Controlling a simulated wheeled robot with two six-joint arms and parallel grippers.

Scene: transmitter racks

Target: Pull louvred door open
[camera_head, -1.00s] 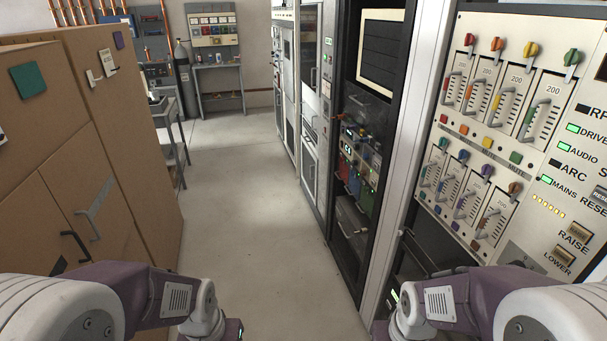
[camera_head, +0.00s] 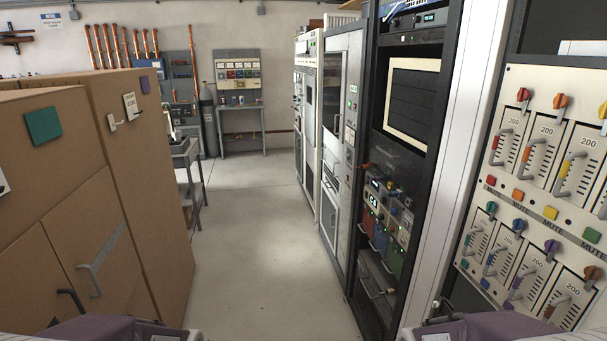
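I cannot be sure which panel is the louvred door. A cream-framed panel with dark horizontal slats (camera_head: 413,98) is in the upper part of the tall black rack, right of the middle, and looks shut. Farther back, a grey cabinet (camera_head: 343,120) has a tall door with a handle; it looks shut, and its surface is too small to make out slats. Only purple and white parts of my arms show at the bottom edge. Both grippers are out of view, below the picture.
Brown cabinets (camera_head: 150,180) line the left side. A grey trolley (camera_head: 188,160) and a small bench (camera_head: 240,108) stand farther back. A panel with coloured levers (camera_head: 545,190) is close on the right. The floor aisle (camera_head: 262,240) between is clear.

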